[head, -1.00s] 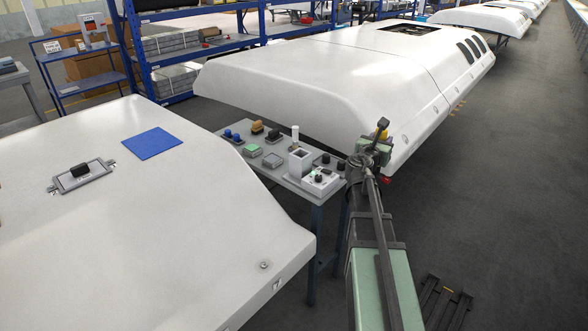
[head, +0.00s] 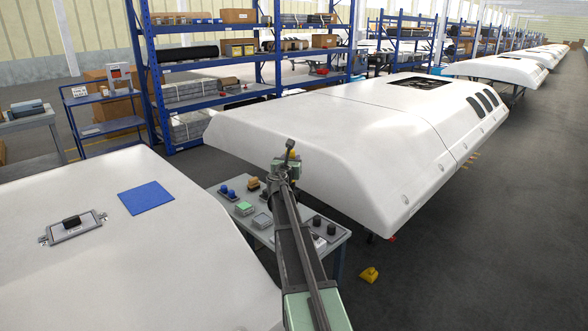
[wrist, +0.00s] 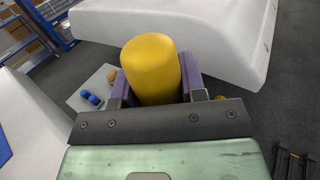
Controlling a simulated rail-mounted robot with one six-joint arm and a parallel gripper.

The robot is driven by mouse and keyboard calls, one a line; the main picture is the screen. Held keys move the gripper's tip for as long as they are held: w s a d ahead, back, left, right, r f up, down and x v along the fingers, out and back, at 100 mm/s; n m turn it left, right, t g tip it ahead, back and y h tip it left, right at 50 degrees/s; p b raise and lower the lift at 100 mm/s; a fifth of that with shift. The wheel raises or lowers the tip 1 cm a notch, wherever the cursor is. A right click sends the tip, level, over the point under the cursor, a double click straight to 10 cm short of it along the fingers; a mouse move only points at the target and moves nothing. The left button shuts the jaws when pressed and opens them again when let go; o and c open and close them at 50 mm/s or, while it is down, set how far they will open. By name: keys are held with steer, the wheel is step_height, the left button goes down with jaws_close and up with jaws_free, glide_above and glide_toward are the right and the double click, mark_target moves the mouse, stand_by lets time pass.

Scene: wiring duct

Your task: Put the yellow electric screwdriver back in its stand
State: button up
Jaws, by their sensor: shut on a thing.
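My gripper (wrist: 156,82) is shut on the yellow electric screwdriver (wrist: 152,66), with purple pads on either side of its thick yellow body. In the head view only a small yellow part of the screwdriver (head: 294,154) shows at the arm's end, above the grey table (head: 226,188); its tip is hidden. A white open-topped box, possibly the stand, showed on this table earlier; my arm now hides it in the head view.
On the table are blue knobs (head: 228,193), a green-topped box (head: 243,208), a grey box (head: 262,220) and black knobs (head: 317,221). White shells (head: 340,120) stand close behind and at left. A yellow object (head: 369,274) lies on the floor.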

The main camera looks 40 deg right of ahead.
steer(key=shift+w+a, duration=0.35)
steer(key=shift+w, duration=0.1)
steer(key=shift+s+f, duration=0.1)
steer(key=shift+f, duration=0.05)
steer(key=shift+f+b, duration=2.05)
steer(key=shift+b, duration=0.2)
step_height(320, 180, down, 12)
steer(key=b, duration=1.2)
